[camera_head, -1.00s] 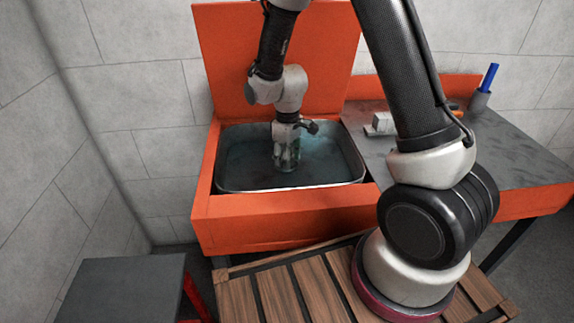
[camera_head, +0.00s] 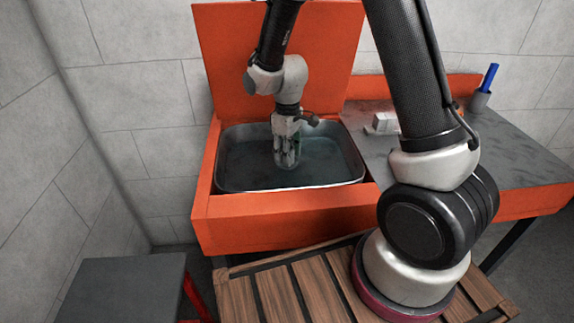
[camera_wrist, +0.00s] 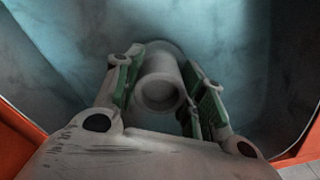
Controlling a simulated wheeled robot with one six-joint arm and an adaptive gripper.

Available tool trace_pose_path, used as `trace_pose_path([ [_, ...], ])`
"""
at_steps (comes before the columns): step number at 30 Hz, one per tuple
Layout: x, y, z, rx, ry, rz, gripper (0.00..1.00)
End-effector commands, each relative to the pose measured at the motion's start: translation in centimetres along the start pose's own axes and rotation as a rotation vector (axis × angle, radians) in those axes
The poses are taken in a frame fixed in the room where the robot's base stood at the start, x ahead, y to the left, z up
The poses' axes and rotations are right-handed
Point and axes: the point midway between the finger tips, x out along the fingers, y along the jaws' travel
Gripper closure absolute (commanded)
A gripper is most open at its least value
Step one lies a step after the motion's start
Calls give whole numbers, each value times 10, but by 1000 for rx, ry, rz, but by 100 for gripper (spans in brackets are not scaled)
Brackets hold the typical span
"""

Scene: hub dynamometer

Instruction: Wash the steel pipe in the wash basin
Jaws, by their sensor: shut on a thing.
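The wash basin (camera_head: 240,178) is a metal tub of bluish water set in an orange frame. My gripper (camera_head: 287,160) points down into the basin, with its fingertips low in or at the water. In the wrist view my gripper (camera_wrist: 160,95) is shut on the steel pipe (camera_wrist: 160,82), a grey hollow cylinder seen end-on between the green-padded fingers. The pipe's far end is hidden below its rim. In the head view the fingers and water hide most of the pipe.
An orange back panel (camera_head: 230,60) rises behind the basin. A grey counter (camera_head: 440,165) to the right holds a white block (camera_head: 384,122) and a grey cup (camera_head: 480,101) with a blue item (camera_head: 490,76). A dark stool (camera_head: 120,288) stands at the lower left.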

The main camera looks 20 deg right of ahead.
Motion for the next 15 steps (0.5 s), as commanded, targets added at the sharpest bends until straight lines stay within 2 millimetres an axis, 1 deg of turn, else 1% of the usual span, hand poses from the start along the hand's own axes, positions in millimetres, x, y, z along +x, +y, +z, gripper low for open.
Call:
trace_pose_path([
  [1,-5,0,0,0,2,1,96],
  [15,-46,0,0,0,1,1,96],
])
